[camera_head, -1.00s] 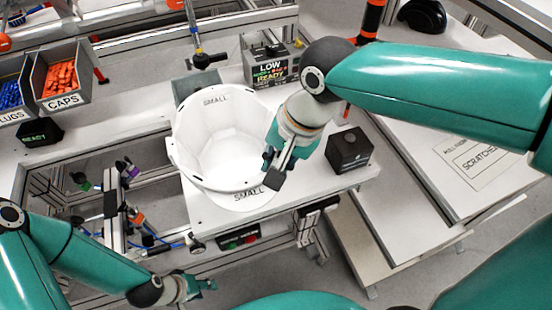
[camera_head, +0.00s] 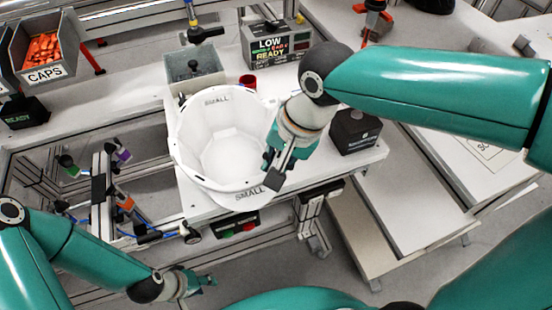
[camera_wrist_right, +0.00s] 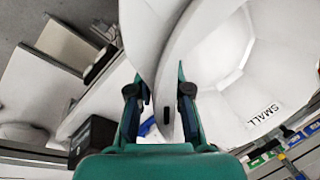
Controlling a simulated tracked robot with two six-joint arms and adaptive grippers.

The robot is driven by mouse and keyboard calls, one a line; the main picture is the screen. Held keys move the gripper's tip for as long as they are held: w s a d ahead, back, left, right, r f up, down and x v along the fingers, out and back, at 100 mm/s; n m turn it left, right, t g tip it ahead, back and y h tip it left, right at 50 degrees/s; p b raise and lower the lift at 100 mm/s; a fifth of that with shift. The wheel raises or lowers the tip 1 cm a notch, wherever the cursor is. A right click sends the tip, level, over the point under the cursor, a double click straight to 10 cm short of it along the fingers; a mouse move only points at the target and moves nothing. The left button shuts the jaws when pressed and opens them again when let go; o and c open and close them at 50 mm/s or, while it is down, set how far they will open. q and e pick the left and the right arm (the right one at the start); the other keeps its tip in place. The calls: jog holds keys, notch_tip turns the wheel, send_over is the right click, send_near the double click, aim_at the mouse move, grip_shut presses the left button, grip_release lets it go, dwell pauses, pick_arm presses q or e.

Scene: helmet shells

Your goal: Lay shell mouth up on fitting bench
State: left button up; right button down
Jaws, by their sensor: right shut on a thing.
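The white shell (camera_head: 215,150) is a faceted bowl with SMALL printed at its far and near rims. Its mouth faces up, and it appears over the left part of the white fitting bench (camera_head: 325,170). I cannot tell whether it touches the bench. My right gripper (camera_head: 272,170) is shut on the shell's right rim. In the right wrist view the shell's wall (camera_wrist_right: 235,60) runs between the right gripper's fingers (camera_wrist_right: 165,105). My left gripper (camera_head: 202,282) is low in the head view, apart from the shell; its opening is too small to tell.
A black box (camera_head: 355,131) stands on the bench close to my right gripper. Behind the shell are a grey tray (camera_head: 195,70), a red cup (camera_head: 248,82) and a LOW READY display (camera_head: 276,43). Frames with coloured clamps (camera_head: 105,180) stand to the left.

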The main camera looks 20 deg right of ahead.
jog(key=c, duration=1)
grip_release()
jog(key=v, duration=1.2)
